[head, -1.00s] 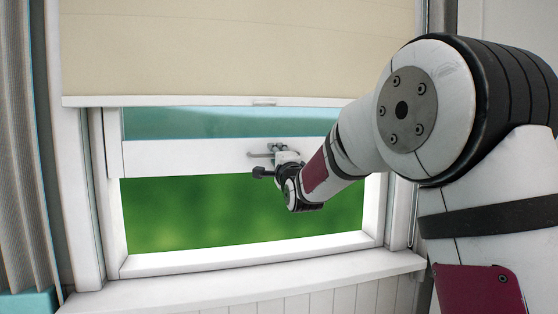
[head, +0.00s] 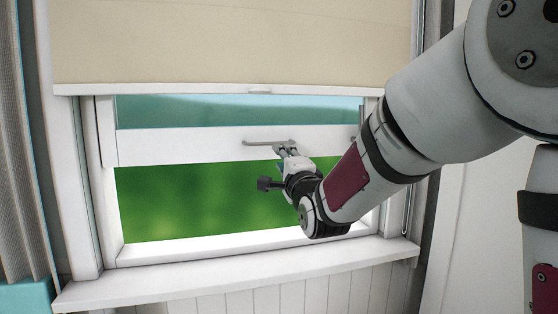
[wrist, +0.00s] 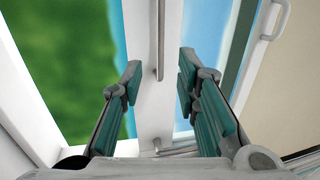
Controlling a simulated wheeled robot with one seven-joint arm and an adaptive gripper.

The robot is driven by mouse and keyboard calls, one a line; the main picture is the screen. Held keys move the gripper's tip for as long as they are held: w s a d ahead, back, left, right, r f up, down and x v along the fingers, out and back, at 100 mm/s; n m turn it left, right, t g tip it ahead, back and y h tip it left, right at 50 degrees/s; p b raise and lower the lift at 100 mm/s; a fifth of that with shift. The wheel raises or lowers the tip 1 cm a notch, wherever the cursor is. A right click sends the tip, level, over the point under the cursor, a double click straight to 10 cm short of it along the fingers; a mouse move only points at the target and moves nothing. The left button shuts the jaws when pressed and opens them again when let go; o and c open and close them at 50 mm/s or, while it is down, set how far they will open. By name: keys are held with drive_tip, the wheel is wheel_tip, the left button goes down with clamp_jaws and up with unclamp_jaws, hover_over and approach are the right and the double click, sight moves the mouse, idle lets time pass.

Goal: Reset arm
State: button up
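My gripper (head: 283,150) is in front of the window, just below the right end of a grey bar handle (head: 262,142) on the white sash rail (head: 190,146). In the wrist view my gripper (wrist: 160,82) is open, its two fingers well apart with nothing between the pads. The handle (wrist: 160,35) also shows there, running up the rail beyond the fingertips. I cannot tell the exact gap between fingers and handle. My arm reaches in from the right of the head view.
A beige roller blind (head: 235,40) hangs over the window's upper part. A white sill (head: 230,274) juts out below. A grey curtain (head: 20,150) hangs at the left. A second handle (wrist: 274,20) shows in the wrist view. The space left of my gripper is clear.

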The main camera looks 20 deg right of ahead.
drive_tip(key=s+f+n+g, duration=0.5)
drive_tip(key=s+n, duration=0.1)
drive_tip(key=s, duration=0.7)
drive_tip(key=s+f+n+g+p, duration=0.1)
drive_tip(key=s+f+n+g, duration=0.4)
drive_tip(key=s, duration=0.9)
drive_tip(key=s+f+n+g+p, duration=0.1)
drive_tip(key=s+f+n+g, duration=0.5)
drive_tip(key=s, duration=0.8)
drive_tip(key=shift+s+n, duration=0.15)
drive_tip(key=shift+n, duration=0.35)
drive_tip(key=shift+r, duration=0.1)
